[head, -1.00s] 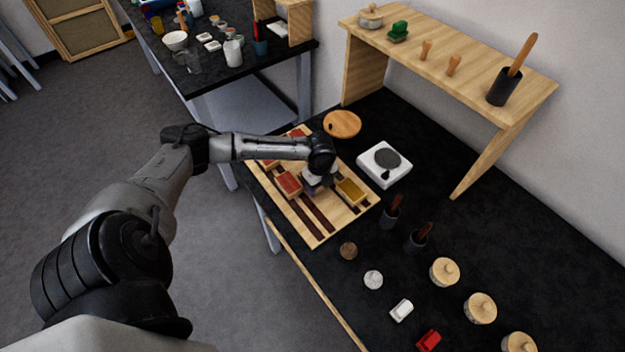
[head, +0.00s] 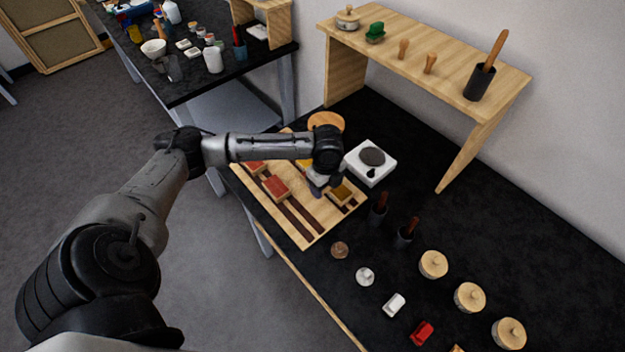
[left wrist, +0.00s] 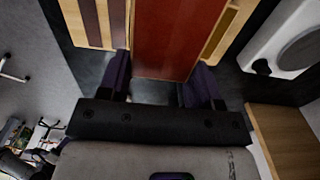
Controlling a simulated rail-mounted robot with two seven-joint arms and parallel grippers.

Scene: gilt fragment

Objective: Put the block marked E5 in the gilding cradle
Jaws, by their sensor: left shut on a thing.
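My left gripper (head: 322,188) is above the wooden slotted board (head: 305,238) on the black table. In the left wrist view it (left wrist: 160,88) is shut on a block with a red-brown face and pale wood edges (left wrist: 165,40). The arm mostly hides this block in the head view. A red-topped block (head: 276,188) sits on the board to the left of the gripper, and a gold-topped block (head: 341,195) to its right. No E5 mark is legible, and I cannot tell for certain which thing is the gilding cradle. My right gripper is not in view.
A white hotplate-like device (head: 371,162) and a round wooden disc (head: 326,122) stand behind the board. Dark cups with brown handles (head: 378,208) are to its right. A raised wooden shelf (head: 425,75) borders the back. Several lidded round pots (head: 433,264) line the right.

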